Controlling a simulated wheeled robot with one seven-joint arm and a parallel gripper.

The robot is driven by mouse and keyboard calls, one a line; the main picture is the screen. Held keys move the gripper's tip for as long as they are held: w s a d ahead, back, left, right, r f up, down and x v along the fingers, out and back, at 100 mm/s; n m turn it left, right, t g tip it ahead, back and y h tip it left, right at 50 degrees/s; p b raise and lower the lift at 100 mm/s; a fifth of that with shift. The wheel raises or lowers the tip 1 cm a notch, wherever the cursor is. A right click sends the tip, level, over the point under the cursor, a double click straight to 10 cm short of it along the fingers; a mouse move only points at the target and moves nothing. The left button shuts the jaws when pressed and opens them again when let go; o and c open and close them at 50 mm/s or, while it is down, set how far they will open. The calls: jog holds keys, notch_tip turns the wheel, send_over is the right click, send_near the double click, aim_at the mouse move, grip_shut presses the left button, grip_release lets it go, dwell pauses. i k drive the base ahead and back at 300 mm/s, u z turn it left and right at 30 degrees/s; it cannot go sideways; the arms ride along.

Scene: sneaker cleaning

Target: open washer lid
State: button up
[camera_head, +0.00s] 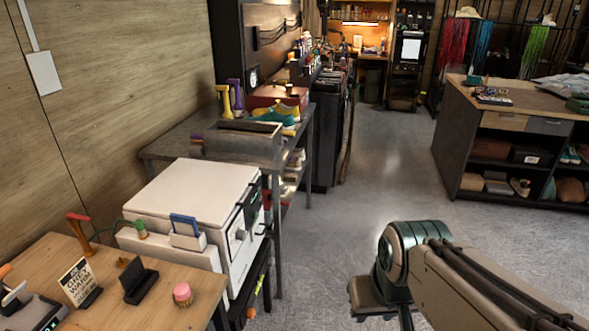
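The washer is a white box-shaped machine (237,252) on a dark stand at the left. Its flat white lid (196,190) lies shut on top. A dark panel with a knob or handle is on its right-facing side. My arm comes in from the bottom right corner and bends at a dark green-grey joint, well to the right of the washer with open floor between. No gripper fingers can be made out, so my gripper is not in view.
A wooden table (187,308) with small items stands in front of the washer. A grey metal table (157,150) with sneakers stands behind. The grey floor (335,225) to the right is clear.

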aim_at(208, 193)
jog(key=z, duration=0.3)
jog(key=i, duration=1)
jog(key=u, duration=0.6)
jog(key=i, duration=0.65)
jog(key=u, duration=0.45)
